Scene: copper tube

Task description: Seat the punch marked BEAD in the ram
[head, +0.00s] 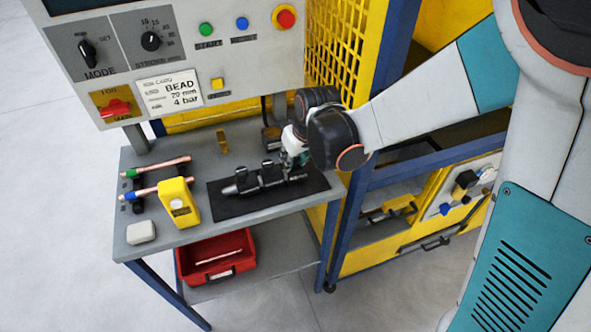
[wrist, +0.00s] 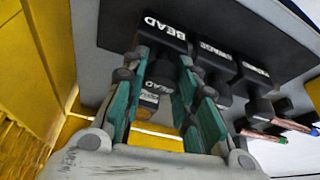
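The punch marked BEAD (wrist: 162,76) is a dark piece in the wrist view, standing at the end of a row of dark holders. The holder behind it carries a white BEAD label (wrist: 165,27). My gripper (wrist: 163,65) has its teal fingers on either side of this punch. The fingertips look close to its sides, but I cannot tell whether they press on it. In the head view my gripper (head: 291,158) reaches down at the right end of the holder row (head: 262,177) and hides this punch. I cannot make out the ram in either view.
The holders stand on a dark mat (head: 232,206) on the grey bench. A red bin (head: 215,258) sits below. The control panel (head: 178,50) and yellow mesh (head: 337,45) stand behind.

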